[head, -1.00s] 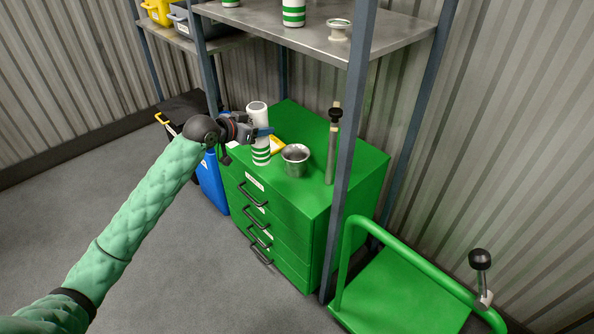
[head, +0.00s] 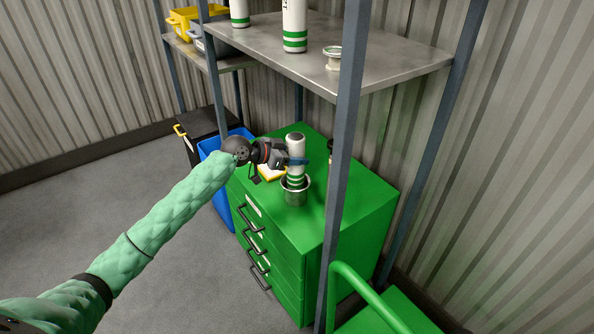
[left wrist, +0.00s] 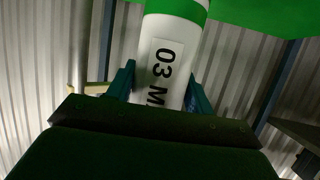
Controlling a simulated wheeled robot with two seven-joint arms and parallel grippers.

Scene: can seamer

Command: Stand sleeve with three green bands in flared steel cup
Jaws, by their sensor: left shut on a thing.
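The white sleeve with green bands (head: 295,173) stands upright at the flared steel cup (head: 295,193) on top of the green drawer cabinet (head: 340,188). Its lower end overlaps the cup's mouth; how deep it sits is hidden by the rim. My left gripper (head: 297,160) is shut around the sleeve's upper part. In the left wrist view the sleeve (left wrist: 162,62) is between the two fingers, with a label reading "03 M". My right gripper is not in view.
A shelf (head: 390,60) above holds more banded sleeves (head: 295,25) and a small spool-like piece (head: 332,58). A blue post (head: 345,170) stands right of the cup. A yellow-edged item (head: 270,172) lies left of the cup.

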